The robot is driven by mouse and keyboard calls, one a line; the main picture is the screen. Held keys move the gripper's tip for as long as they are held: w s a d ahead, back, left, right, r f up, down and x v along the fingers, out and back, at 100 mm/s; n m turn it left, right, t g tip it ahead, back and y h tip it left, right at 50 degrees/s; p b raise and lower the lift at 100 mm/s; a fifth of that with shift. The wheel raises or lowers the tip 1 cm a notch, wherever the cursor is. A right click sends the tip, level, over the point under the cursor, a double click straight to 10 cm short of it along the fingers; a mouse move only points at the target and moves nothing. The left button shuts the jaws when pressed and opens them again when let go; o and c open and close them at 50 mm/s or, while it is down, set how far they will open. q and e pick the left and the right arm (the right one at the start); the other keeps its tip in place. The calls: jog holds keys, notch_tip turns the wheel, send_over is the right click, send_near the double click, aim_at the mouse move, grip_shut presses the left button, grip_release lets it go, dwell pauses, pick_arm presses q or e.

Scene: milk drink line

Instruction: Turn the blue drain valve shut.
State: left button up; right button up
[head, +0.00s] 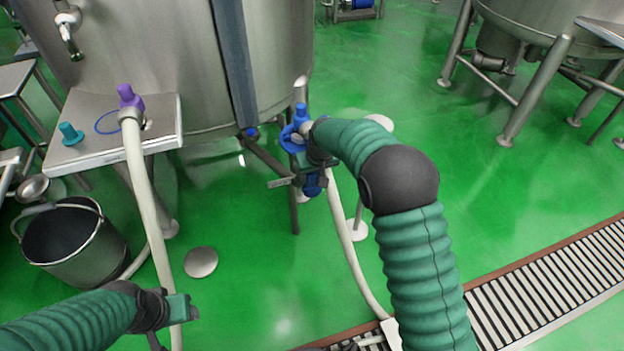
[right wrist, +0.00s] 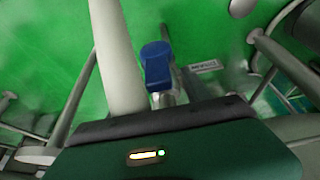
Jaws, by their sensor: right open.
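The blue drain valve (head: 290,139) sits low at the front of the large steel tank, with blue parts above and below it. In the right wrist view a blue handle (right wrist: 157,65) shows beside a pale hose, just beyond the gripper body. My right gripper (head: 284,182) is open at the valve, and its wrist hides part of the valve. I cannot tell whether the fingers touch the handle. My left gripper (head: 188,308) is low at the left, away from the valve; its fingers are not clear.
A pale hose (head: 344,225) runs down from the valve to the floor. A steel shelf (head: 95,150) with a purple fitting (head: 129,97) and a teal fitting (head: 69,131) stands left. A dark bucket (head: 65,240) stands below. A floor drain grating (head: 540,285) lies right; green floor is open.

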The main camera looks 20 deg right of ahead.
jog(key=shift+w+d+f, duration=0.15)
jog(key=shift+w+f, duration=0.05)
jog(key=shift+f, duration=0.35)
jog(key=shift+r, duration=0.1)
jog(key=shift+c, duration=0.7)
grip_shut()
jog(key=shift+s, duration=0.1)
